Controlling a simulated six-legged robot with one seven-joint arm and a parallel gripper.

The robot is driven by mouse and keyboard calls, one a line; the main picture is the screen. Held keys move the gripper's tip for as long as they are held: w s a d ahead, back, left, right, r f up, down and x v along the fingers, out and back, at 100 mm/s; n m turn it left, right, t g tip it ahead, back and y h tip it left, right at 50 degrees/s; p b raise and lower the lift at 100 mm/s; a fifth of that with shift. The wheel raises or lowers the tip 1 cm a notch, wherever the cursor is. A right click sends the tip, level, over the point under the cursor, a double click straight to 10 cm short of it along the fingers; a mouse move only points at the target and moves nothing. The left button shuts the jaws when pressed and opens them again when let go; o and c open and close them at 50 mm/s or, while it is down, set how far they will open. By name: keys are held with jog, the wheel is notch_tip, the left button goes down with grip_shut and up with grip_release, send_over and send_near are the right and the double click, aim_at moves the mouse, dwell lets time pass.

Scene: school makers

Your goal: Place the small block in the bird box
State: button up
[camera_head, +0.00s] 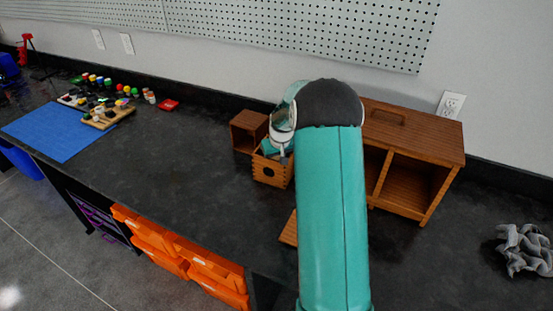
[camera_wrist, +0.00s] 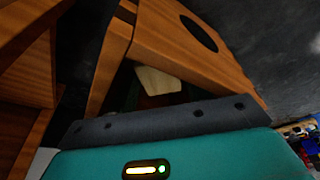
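The bird box (camera_head: 269,173) is a small wooden box with a round dark hole in its front and an open top. It stands left of my arm in the head view. In the wrist view its holed wall (camera_wrist: 180,42) is close to the camera. My gripper (camera_head: 269,149) points down at the open top, and its fingertips are largely hidden by the box. A small pale block (camera_wrist: 157,80) shows inside the box opening, by the gripper. I cannot tell whether the fingers touch it or are shut on it.
A small open wooden box (camera_head: 246,132) stands just behind the bird box. A large wooden cabinet (camera_head: 428,147) with open compartments stands to the right. A flat wooden piece (camera_head: 289,231) lies in front, partly behind my arm.

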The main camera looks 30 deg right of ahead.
jog(key=d+v, duration=0.1)
jog(key=v, duration=1.1)
jog(key=s+a+r, duration=0.4)
jog(key=a+r, duration=0.3)
jog(key=a, duration=0.3)
jog(key=s+a+r+n+t, duration=0.1)
jog(key=s+a+r, duration=0.2)
jog(key=s+a, duration=0.6)
jog(key=s+a+r+n+t, duration=0.1)
jog(key=s+a+r, duration=0.1)
jog(key=s+a, duration=0.8)
jog(key=s, duration=0.5)
jog(key=shift+a+r+n+t+y, duration=0.25)
jog(key=shift+r+n+t+y, duration=0.05)
jog(key=shift+r, duration=0.05)
jog(key=shift+d, duration=0.1)
